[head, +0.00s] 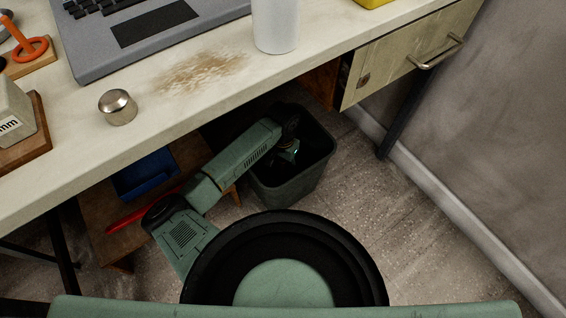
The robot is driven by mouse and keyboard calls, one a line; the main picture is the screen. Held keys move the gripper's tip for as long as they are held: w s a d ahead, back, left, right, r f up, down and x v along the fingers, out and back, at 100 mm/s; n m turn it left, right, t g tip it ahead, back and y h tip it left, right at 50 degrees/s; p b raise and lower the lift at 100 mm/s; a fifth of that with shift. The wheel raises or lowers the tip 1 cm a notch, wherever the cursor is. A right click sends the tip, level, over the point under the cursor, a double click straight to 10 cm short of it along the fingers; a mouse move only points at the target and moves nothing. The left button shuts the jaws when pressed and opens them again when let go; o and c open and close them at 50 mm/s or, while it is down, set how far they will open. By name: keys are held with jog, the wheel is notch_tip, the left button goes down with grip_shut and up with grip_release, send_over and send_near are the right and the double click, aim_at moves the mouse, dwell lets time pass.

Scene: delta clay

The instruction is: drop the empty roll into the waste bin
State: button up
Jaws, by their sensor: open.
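The waste bin (287,190) is a dark grey-green, open-topped bin on the floor under the desk. My arm reaches down under the desk edge to it. My gripper (288,156) is over the bin's mouth or inside it; the depth is hard to tell. It is open, and I see nothing held in it, though its fingertips are dark and small. I cannot make out the empty roll. The bin's shadowed inside hides its contents.
The desk (215,110) holds a laptop (150,25), a white cylinder (275,25) and a metal knob-like piece (118,107). A desk drawer (410,60) is at the right. A blue tray (146,175) and a red bar (140,209) are below. Floor right of the bin is clear.

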notch_tip(320, 180, up, 13)
jog(key=p, duration=0.2)
jog(key=shift+p, duration=0.35)
